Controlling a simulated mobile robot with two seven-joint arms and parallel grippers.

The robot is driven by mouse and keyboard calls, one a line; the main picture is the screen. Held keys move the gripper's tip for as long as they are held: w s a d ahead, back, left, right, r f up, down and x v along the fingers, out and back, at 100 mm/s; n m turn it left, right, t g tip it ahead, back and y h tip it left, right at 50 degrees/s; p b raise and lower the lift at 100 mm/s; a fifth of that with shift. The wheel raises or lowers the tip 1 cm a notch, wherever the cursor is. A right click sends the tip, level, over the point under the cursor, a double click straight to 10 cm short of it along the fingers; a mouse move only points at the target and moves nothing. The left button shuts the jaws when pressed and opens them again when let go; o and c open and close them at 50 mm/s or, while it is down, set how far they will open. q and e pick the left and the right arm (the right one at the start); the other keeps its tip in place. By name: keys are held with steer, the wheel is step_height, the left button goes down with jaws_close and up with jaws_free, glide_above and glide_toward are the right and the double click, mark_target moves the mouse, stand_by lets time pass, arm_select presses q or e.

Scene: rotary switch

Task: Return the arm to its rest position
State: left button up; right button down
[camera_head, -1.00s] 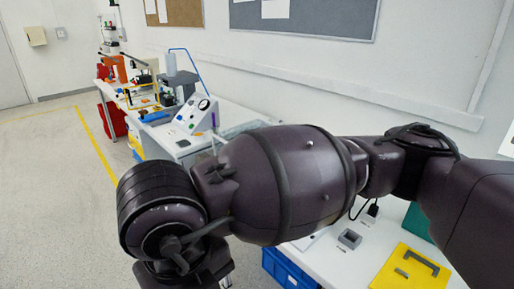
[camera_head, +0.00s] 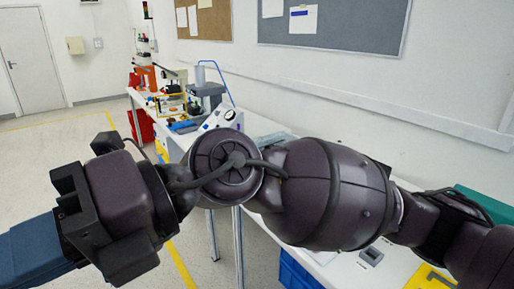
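My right arm (camera_head: 335,190) comes in from the lower right and stretches across the view to the left edge. Its bent elbow is in front of the table. At its far end a blue-grey block (camera_head: 35,255), perhaps the gripper's body, is cut off by the left edge. No fingertips show, so I cannot tell whether the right gripper is open or shut. A white sloped console (camera_head: 221,117) with a dark round knob stands on the table behind the arm; its lower part is hidden. My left gripper is not in view.
A long white table (camera_head: 268,122) runs along the wall. An orange machine, a yellow frame (camera_head: 171,104) and a grey device (camera_head: 207,92) stand toward its far end. A small grey block (camera_head: 371,256) and a yellow plate (camera_head: 428,280) lie near. The floor at left is open.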

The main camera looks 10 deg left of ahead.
steer(key=w+d+r+m+t+y, duration=0.2)
steer(key=w+d+m+t+y, duration=0.1)
steer(key=w+m+t+y, duration=0.45)
steer(key=w+d+r+m+t+y, duration=0.25)
steer(key=w+m+t+y, duration=0.3)
steer(key=w+m, duration=0.35)
steer(key=w+d+f+m+t+h, duration=1.5)
steer(key=f+m+t, duration=0.35)
steer(key=m, duration=0.25)
steer(key=s+d+f+m+g+h, duration=0.2)
steer(key=s+d+f+m+h, duration=0.15)
steer(key=d+f, duration=0.65)
steer(key=s+d+f+m+g+h, duration=0.2)
steer(key=s+d+f+m+h, duration=0.3)
steer(key=f, duration=0.9)
steer(key=s+d+f+m+g+h, duration=0.1)
steer(key=s+d+f+g, duration=0.1)
steer(key=s+d+f, duration=0.3)
steer(key=s+d+f+m+g+h, duration=0.1)
steer(key=s+d+f, duration=0.4)
steer(key=s+f, duration=0.5)
steer(key=shift+s+g, duration=0.75)
steer(key=shift+s, duration=0.5)
